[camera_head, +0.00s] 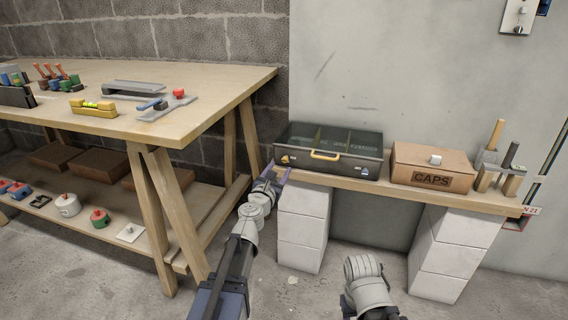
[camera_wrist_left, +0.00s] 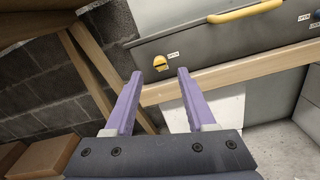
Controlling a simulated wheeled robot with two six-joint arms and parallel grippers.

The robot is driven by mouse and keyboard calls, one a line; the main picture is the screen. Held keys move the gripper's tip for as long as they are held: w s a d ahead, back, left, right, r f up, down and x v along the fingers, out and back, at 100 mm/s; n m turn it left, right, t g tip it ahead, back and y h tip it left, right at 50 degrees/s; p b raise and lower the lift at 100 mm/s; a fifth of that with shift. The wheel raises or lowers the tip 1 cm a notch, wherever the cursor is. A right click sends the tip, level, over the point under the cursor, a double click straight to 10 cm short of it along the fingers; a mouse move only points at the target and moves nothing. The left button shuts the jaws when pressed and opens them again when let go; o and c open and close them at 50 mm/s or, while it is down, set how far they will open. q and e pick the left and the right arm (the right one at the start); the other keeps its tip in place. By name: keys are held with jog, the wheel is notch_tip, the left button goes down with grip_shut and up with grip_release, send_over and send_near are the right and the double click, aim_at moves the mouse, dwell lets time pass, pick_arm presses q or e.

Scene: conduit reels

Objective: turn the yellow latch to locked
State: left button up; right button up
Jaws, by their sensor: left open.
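A dark case (camera_head: 330,152) with a yellow handle (camera_head: 325,156) stands on the plank shelf. The yellow latch (camera_head: 285,160) is at the left end of its front. In the left wrist view the latch (camera_wrist_left: 161,62) shows beside a small white label that seems to read OPEN. My left gripper (camera_head: 276,175) is in front of the case's left end. Its purple fingers (camera_wrist_left: 160,75) are open and empty, with the latch seen between and just beyond the tips; contact cannot be told. Part of my right arm shows at bottom centre, but its gripper does not.
The plank shelf (camera_head: 400,189) rests on white block stacks (camera_head: 303,230). A cardboard CAPS box (camera_head: 432,165) and a wooden rack with upright handles (camera_head: 500,175) stand to the right. A wooden workbench (camera_head: 200,115) with tools is at left. Open floor lies in front.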

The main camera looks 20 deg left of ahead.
aim_at(284, 161)
pick_arm(q)
jog(key=w, duration=0.5)
jog(key=shift+d, duration=0.1)
grip_shut()
dwell(0.4)
